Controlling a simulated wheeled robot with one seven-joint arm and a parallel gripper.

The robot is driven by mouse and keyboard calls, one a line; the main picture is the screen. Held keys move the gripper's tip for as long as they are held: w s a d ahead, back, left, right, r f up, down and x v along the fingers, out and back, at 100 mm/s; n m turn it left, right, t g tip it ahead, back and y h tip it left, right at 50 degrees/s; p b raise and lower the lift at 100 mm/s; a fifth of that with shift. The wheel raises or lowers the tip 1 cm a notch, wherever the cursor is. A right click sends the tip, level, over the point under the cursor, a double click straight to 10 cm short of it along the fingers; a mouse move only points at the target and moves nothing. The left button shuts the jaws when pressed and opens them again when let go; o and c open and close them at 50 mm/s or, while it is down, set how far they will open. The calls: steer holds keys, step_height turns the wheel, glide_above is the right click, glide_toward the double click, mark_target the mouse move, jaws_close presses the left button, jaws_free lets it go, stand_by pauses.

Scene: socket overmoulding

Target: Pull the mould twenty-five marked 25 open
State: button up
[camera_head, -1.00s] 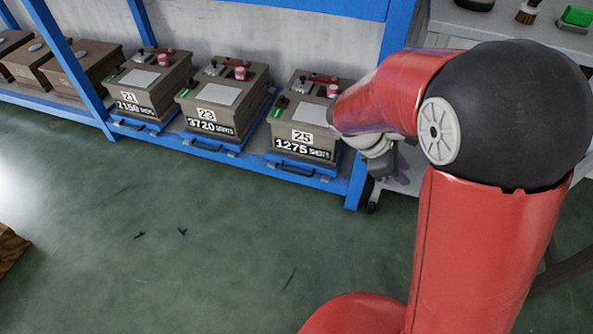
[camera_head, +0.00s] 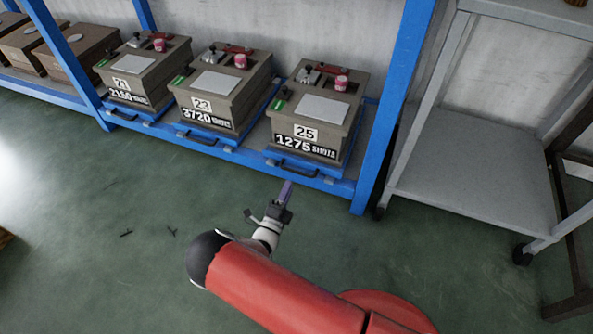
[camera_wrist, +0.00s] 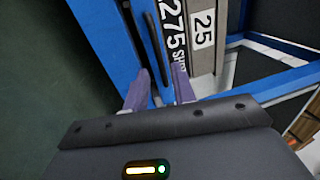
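Mould 25 (camera_head: 318,112) is a grey-brown box labelled "25" and "1275 SHOTS". It sits on a blue sliding base at the right end of the blue rack, with a dark handle (camera_head: 292,168) on its front. Its label also shows sideways in the wrist view (camera_wrist: 203,28). My gripper (camera_head: 287,188) is in front of and just below the handle in the head view. In the wrist view its two purple fingers (camera_wrist: 159,84) stand apart, pointing at the blue front with its dark bars. I see nothing held; contact with the handle cannot be told.
Mould 23 (camera_head: 219,92) and mould 21 (camera_head: 143,74) stand to the left on the same shelf, with more brown boxes beyond. A blue rack post (camera_head: 390,110) rises right of mould 25. A grey wheeled cart (camera_head: 465,165) stands further right. The green floor in front is largely clear.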

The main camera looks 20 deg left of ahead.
mark_target(295, 171)
steer(key=x, duration=0.7)
steer(key=shift+w+b, duration=0.3)
steer(key=shift+b, duration=0.1)
jaws_close()
